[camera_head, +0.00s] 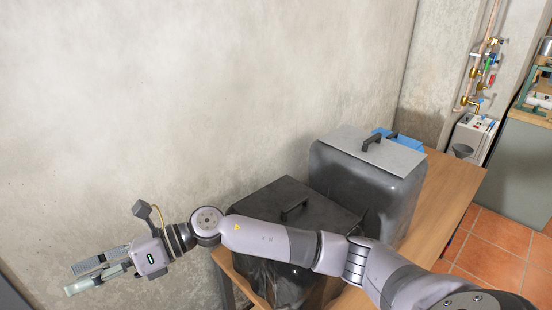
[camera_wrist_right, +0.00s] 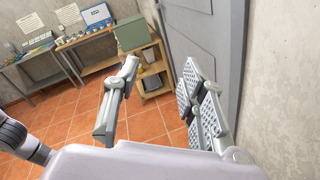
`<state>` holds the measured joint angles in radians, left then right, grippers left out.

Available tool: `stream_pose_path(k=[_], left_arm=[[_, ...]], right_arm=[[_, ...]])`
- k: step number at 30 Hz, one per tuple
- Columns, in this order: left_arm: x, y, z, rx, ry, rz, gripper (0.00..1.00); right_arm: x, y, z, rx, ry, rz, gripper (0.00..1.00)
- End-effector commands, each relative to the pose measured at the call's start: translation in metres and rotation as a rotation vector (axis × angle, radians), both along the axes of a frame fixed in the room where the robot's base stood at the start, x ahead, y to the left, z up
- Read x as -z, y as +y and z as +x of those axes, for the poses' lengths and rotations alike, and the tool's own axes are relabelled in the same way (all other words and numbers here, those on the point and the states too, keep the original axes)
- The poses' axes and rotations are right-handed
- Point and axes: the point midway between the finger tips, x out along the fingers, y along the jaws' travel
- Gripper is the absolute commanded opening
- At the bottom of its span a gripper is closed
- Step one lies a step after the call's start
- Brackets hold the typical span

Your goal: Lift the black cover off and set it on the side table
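A black cover (camera_head: 270,212) with a dark bar handle lies on a dark bin at the near end of a wooden table (camera_head: 455,185). My right arm passes in front of this bin and hides part of it. My right gripper (camera_head: 76,278) is at the lower left, beyond the bin and apart from the cover. In the right wrist view my right gripper (camera_wrist_right: 160,78) is open, with nothing between its fingers. My left gripper is not in view. I cannot tell which surface is the side table.
A second dark bin (camera_head: 345,180) with a grey lid (camera_head: 370,150) stands beside the first. A blue object (camera_head: 408,142) is behind it. The wall (camera_head: 180,90) runs close behind. The wrist view shows a wooden shelf (camera_wrist_right: 156,92), benches and a grey door (camera_wrist_right: 205,40).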

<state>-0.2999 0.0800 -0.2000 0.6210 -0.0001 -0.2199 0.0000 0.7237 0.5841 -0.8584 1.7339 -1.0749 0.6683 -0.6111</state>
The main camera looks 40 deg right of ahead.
Motion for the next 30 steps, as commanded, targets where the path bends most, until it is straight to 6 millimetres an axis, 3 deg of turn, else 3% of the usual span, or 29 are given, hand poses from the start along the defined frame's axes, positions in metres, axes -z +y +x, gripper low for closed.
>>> stream_pose_path(k=[2, 5, 9, 15, 18, 21, 24, 30], left_arm=[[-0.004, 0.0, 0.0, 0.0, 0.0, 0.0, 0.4], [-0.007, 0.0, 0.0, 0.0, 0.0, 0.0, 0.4], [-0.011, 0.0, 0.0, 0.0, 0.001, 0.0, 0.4], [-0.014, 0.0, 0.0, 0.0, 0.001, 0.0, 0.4], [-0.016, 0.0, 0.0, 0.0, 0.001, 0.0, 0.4], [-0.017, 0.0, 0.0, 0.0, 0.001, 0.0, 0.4], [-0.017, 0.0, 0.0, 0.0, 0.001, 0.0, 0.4], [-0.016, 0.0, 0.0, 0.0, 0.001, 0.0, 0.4]], right_arm=[[0.012, -0.019, -0.005, -0.129, -0.182, -0.249, 0.38], [0.034, -0.064, -0.004, -0.279, -0.353, -0.57, 0.38], [0.044, -0.158, 0.012, -0.444, -0.477, -1.004, 0.38], [0.011, -0.288, 0.027, -0.573, -0.458, -1.47, 0.38], [-0.014, -0.34, 0.025, -0.609, -0.401, -1.638, 0.38], [-0.036, -0.378, 0.02, -0.631, -0.337, -1.758, 0.38], [-0.052, -0.402, 0.015, -0.645, -0.287, -1.833, 0.38], [-0.057, -0.42, 0.01, -0.653, -0.245, -1.88, 0.38]])
